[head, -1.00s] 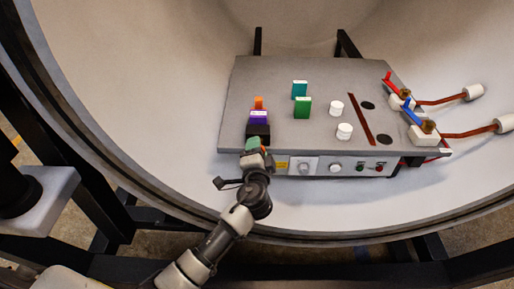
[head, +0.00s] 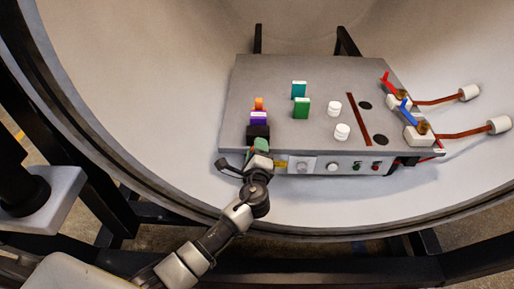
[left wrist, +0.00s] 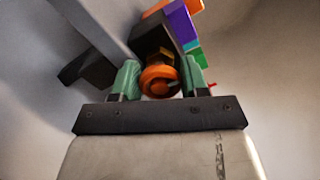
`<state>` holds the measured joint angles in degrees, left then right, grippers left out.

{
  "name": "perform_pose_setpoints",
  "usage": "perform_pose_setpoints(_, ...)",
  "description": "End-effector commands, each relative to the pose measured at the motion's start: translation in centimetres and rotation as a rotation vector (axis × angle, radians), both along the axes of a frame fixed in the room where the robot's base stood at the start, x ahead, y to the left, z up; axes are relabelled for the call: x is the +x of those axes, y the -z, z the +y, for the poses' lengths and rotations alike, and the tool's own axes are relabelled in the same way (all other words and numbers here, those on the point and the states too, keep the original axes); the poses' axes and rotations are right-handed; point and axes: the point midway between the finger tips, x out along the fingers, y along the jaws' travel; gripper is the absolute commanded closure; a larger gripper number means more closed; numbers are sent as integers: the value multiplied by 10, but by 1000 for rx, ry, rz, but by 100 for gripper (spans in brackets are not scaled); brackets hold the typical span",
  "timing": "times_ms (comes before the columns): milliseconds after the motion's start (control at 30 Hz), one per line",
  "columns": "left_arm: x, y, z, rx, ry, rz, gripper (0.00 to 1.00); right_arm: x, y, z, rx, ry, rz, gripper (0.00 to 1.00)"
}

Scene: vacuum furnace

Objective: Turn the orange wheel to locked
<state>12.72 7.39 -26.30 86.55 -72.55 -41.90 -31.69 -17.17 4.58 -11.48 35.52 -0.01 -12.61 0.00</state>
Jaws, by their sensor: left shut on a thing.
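The orange wheel (left wrist: 158,79) shows in the left wrist view as a round orange ring with a dark centre, at the front of a black block. The two green fingertips of my left gripper (left wrist: 155,80) stand on either side of its rim, and the gripper is shut on it. In the head view my left gripper (head: 261,146) is at the front left edge of the grey box (head: 320,90), and it hides the wheel there. I cannot read any locked mark. My right gripper is not in view.
Orange, purple (head: 258,118) and black (head: 258,132) blocks stand just behind the gripper. Teal and green (head: 302,108) blocks, white knobs (head: 342,132) and red and blue levers (head: 403,107) stand farther right. The curved chamber wall surrounds the box.

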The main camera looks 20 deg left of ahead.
Motion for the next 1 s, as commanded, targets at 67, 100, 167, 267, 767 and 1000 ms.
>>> perform_pose_setpoints(67, 0, 1, -1, 22, 2, 10, 80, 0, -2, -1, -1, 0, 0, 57)
perform_pose_setpoints(100, 0, 1, -1, 31, 2, 12, 80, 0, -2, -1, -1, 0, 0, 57)
perform_pose_setpoints(167, 0, 1, -1, 41, 2, 14, 80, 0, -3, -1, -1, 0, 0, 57)
perform_pose_setpoints(267, -1, 1, -1, 51, 2, 17, 80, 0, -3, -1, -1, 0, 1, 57)
perform_pose_setpoints(767, -1, 2, -1, 58, 2, 20, 42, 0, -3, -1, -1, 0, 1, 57)
perform_pose_setpoints(1000, 0, 1, 0, 55, 0, 17, 30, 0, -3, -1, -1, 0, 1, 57)
